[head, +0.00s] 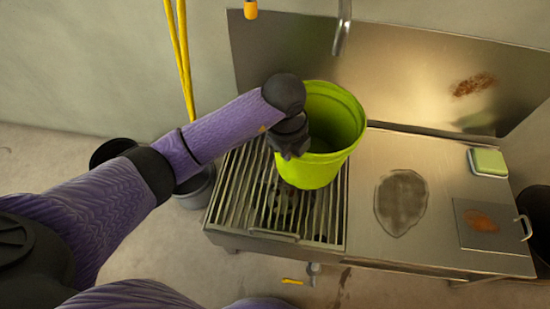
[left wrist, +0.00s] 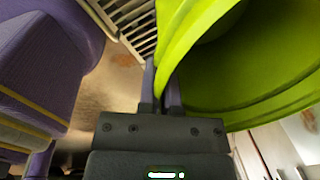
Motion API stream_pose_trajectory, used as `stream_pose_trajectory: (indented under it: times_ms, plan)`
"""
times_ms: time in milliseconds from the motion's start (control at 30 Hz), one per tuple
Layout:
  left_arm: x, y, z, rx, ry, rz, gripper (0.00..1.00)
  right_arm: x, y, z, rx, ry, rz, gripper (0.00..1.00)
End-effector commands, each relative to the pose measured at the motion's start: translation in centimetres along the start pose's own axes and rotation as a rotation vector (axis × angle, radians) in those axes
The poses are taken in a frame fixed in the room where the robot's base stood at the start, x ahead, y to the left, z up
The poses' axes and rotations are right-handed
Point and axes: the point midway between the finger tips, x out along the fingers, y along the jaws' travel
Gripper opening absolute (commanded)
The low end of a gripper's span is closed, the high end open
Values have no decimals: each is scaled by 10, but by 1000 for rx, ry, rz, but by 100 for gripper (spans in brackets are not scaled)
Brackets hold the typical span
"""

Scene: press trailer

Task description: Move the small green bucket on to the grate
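The green bucket (head: 318,172) is over the right part of the metal grate (head: 232,196) in the head view, its open top tilted a little. I cannot tell whether its base touches the bars. My left gripper (head: 290,150) is at the bucket's left rim. In the left wrist view, the fingers of my left gripper (left wrist: 160,88) sit on either side of the wall of the bucket (left wrist: 245,75), shut on it. The bucket looks empty. My right gripper is not in view.
The grate is set in a steel counter (head: 365,225) with a green sponge (head: 487,162) at right. A tap spout (head: 342,30) hangs above the bucket. A dark bucket (head: 197,188) stands on the floor, left of the counter. The grate's left part is bare.

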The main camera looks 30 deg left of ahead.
Motion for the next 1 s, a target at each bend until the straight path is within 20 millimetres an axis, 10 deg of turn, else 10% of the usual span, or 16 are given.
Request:
stream_pose_trajectory:
  times_ms: [200,400,733,900,1000]
  plan:
    - [71,10,0,0,4,12,0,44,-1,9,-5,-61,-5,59]
    - [80,10,0,0,1,2,0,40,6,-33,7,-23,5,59]
    - [80,10,0,0,0,1,0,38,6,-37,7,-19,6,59]
    - [81,10,0,0,0,1,36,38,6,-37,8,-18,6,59]
    - [81,11,0,0,1,2,39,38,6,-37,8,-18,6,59]
